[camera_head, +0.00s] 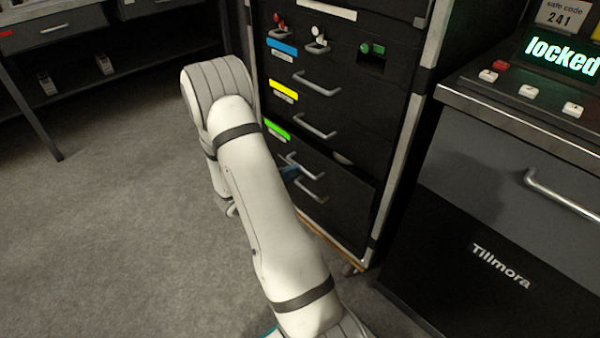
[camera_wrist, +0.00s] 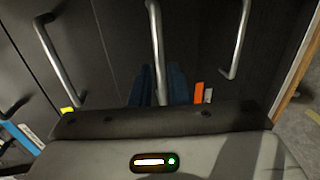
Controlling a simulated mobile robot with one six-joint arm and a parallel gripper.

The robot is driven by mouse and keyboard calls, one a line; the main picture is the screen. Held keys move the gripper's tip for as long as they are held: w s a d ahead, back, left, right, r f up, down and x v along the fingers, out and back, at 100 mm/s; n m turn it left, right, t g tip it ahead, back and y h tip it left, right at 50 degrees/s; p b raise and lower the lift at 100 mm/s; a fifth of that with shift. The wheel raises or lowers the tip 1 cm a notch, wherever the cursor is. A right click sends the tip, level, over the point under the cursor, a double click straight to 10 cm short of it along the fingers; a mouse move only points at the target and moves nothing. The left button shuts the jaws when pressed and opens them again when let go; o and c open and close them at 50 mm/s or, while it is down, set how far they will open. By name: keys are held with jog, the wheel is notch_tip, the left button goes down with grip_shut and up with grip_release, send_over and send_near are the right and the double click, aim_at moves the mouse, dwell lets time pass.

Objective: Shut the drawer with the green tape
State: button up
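The green tape (camera_head: 277,130) sits below the yellow one on the black cabinet. The drawer front beside and below it (camera_head: 345,192) seems to stand a little out, with a dark gap above it. My gripper (camera_head: 290,172) is at the drawer handles. In the wrist view, my gripper's dark blue fingers (camera_wrist: 158,87) stand on either side of the middle handle (camera_wrist: 154,30), with narrow gaps seeming to show. The green tape does not show in the wrist view. In the head view my arm covers part of the cabinet's left side.
Drawers with blue (camera_head: 282,47) and yellow (camera_head: 284,90) tape are above and look shut. An orange tape (camera_wrist: 198,92) lies right of my fingers in the wrist view. A safe cabinet (camera_head: 500,200) stands right. Open floor (camera_head: 110,220) lies left.

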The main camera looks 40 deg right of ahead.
jog(key=shift+b+x, duration=0.75)
jog(key=shift+x, duration=1.5)
jog(key=shift+c, duration=0.2)
grip_shut()
